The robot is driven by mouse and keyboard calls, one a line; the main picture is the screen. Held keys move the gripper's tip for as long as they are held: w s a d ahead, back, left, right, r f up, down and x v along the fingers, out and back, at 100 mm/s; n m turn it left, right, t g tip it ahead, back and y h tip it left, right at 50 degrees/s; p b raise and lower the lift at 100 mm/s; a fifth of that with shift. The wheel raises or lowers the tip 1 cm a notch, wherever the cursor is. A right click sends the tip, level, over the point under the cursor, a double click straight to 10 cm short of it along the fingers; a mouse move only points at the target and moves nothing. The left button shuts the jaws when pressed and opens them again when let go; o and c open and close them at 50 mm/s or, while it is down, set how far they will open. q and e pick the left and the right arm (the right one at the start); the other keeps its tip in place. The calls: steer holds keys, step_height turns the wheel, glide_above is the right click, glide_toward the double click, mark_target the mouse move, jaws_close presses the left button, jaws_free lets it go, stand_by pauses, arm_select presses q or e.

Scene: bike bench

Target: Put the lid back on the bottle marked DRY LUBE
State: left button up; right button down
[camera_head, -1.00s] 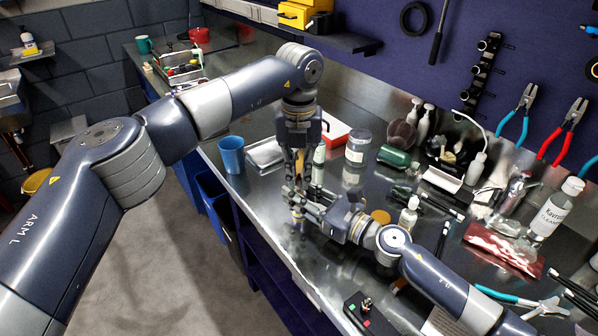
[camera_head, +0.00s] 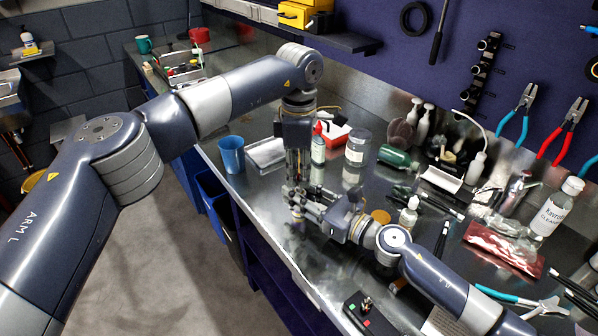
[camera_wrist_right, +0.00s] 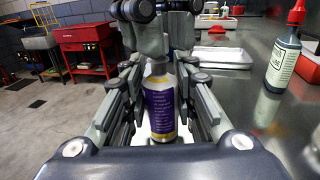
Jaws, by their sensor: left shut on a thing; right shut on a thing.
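My right gripper (camera_head: 312,210) is shut on a pale bottle with a purple label (camera_wrist_right: 162,110), upright between its fingers in the right wrist view. The label's print is too small to read, so I cannot confirm DRY LUBE. In the head view the grippers mostly hide this bottle. My left gripper (camera_head: 296,188) points down directly over the bottle; its fingers also show at the top of the wrist view (camera_wrist_right: 157,12). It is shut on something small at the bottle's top. The fingers hide that thing, so I cannot tell whether it is the lid or touches the neck.
A red-tipped bottle (camera_head: 318,146) stands close behind the grippers, with a clear jar (camera_head: 357,150) beside it. A blue cup (camera_head: 231,154) and white tray (camera_head: 266,153) are to the left. A small dropper bottle (camera_head: 408,216) and orange disc (camera_head: 381,216) are to the right.

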arm_select(q)
steer(key=m, duration=1.2)
steer(key=shift+m, duration=0.3)
steer(key=m, duration=1.1)
steer(key=o, duration=0.7)
step_height(320, 180, up, 12)
steer(key=shift+f, duration=0.1)
